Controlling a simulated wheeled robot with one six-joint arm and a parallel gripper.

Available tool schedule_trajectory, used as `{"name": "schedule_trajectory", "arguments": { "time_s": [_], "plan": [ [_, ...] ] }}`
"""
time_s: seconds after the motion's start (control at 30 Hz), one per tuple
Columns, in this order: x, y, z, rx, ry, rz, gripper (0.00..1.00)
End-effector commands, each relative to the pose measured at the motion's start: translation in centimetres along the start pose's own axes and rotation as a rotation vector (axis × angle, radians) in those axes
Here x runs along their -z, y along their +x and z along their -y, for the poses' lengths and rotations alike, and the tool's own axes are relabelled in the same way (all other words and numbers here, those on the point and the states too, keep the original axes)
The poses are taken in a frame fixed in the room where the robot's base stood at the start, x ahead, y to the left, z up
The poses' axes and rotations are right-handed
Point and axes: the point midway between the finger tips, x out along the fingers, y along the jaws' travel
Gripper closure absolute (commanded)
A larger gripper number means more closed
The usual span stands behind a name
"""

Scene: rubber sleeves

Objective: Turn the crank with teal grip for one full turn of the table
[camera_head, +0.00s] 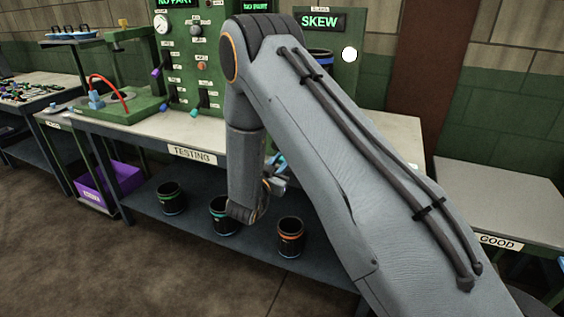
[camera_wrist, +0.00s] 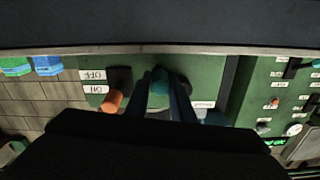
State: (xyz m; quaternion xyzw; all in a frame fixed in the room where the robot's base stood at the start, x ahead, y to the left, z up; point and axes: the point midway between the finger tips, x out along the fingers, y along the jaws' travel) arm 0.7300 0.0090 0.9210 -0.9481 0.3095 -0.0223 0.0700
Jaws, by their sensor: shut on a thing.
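The crank's teal grip (camera_wrist: 160,80) is in the middle of the wrist view, in front of a green panel. My gripper (camera_wrist: 170,88) is shut on the teal grip, with one finger at each side of it. The crank's arm is mostly hidden by the grip and fingers. In the head view my own arm covers most of the crank and the turning table. A dark sleeve with a blue band (camera_head: 320,53) shows just past my arm, below the SKEW display (camera_head: 319,21).
An orange lever (camera_wrist: 112,101) beside OFF and ON labels is close to my gripper. A white round lamp (camera_head: 349,54) is right of the sleeve. The TESTING bench (camera_head: 130,132) has several banded bins on its lower shelf. The GOOD table (camera_head: 500,195) is bare at right.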

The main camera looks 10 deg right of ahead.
Motion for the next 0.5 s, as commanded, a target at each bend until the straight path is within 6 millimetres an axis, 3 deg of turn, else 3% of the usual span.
{"name": "schedule_trajectory", "arguments": {
  "time_s": [0.03, 0.07, 0.17, 0.5],
  "plan": [
    [-0.12, -0.03, -0.14, -0.002, -0.002, 0.003, 1.00],
    [-0.12, -0.03, -0.14, -0.002, -0.003, 0.003, 0.77],
    [-0.11, -0.03, -0.12, -0.002, -0.003, 0.002, 0.60],
    [-0.08, -0.27, -0.01, 0.000, -0.003, 0.001, 0.60]
  ]
}}
